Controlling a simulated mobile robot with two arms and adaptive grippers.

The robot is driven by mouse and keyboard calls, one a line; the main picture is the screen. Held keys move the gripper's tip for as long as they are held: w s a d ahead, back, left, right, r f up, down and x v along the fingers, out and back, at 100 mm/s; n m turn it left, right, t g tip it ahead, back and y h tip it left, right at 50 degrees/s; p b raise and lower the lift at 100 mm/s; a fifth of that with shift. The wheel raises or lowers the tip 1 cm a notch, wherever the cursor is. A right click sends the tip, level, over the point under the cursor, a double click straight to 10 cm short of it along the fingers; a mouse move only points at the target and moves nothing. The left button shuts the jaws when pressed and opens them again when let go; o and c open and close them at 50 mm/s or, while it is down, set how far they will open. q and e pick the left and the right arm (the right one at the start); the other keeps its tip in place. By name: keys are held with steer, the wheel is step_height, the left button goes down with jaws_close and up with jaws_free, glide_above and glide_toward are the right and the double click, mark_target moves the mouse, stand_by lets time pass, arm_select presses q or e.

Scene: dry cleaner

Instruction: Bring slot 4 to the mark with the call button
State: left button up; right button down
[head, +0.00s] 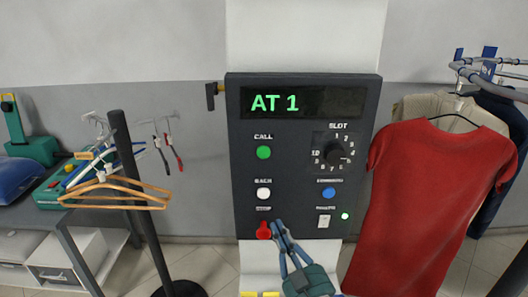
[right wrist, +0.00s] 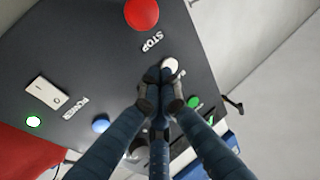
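The dark control panel (head: 300,110) faces me, with a display (head: 302,102) reading "AT 1". The green call button (head: 264,152) is on its left side; it also shows in the right wrist view (right wrist: 193,103), partly behind a finger. The slot dial (head: 336,152) is at its right; its setting is too small to read. My right gripper (head: 279,226) is shut and empty, low in front of the panel beside the red stop button (head: 264,230). In the right wrist view its fingertips (right wrist: 160,82) are together, overlapping the white back button (right wrist: 170,65). Contact cannot be told. My left gripper is out of view.
A blue button (head: 329,193), power switch (head: 324,221) and lit green lamp (head: 345,216) sit at the panel's lower right. A red garment (head: 425,200) hangs at the right from a rail. A dark stand (head: 140,190) with wooden hangers (head: 118,192) stands left.

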mark_target(263, 152)
steer(key=s+a+r+n+t+y, duration=0.1)
steer(key=s+r+y, duration=0.1)
steer(key=r, duration=0.6)
steer(key=s+a+r+n+t+y, duration=0.1)
steer(key=s+a+r+y, duration=0.1)
steer(key=r, duration=0.7)
steer(key=shift+s+a+n+t+y, duration=0.2)
steer(key=shift+n+t+y, duration=0.15)
steer(key=shift+y, duration=0.55)
steer(key=w+b, duration=0.2)
steer(key=w, duration=0.7)
steer(key=shift+f+b, duration=0.1)
steer(key=shift+b, duration=0.2)
steer(key=shift+w, duration=0.4)
